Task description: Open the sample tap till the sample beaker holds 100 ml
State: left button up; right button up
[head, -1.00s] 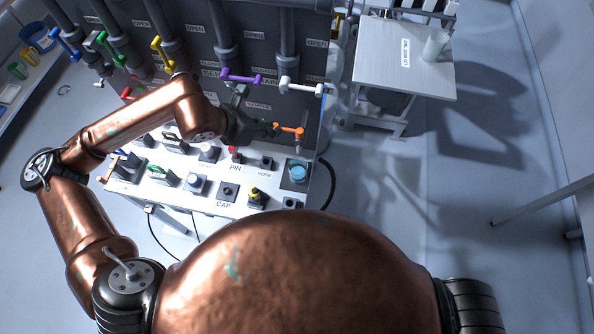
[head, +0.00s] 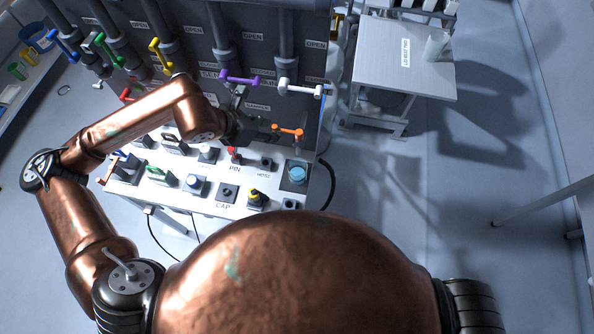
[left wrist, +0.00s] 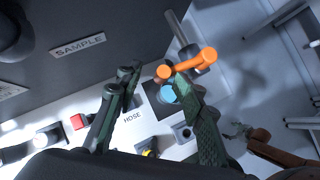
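The orange handle of the sample tap (head: 288,130) is at the right end of the dark panel, below the white handle; the left wrist view shows it too (left wrist: 190,64). A light blue round thing in a dark square (head: 297,174), apparently the sample beaker from above, sits below it. Its level cannot be read. My left gripper (left wrist: 152,82) is open and empty, its fingers wide apart. One fingertip overlaps the handle's near end in the left wrist view; contact is unclear. A small coppery arm part with a dark end (left wrist: 239,131) may be my right gripper.
Purple (head: 240,78) and white (head: 301,88) handles are above my left gripper. The white console (head: 212,208) holds several knobs and buttons. A side table (head: 400,75) bears a clear cup (head: 436,46). The floor right of the console is open.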

pick_arm(q)
jog(key=p+v, duration=0.1)
jog(key=v, duration=0.4)
dwell(0.3)
jog(key=v, duration=1.2)
jog(key=shift+d, duration=0.15)
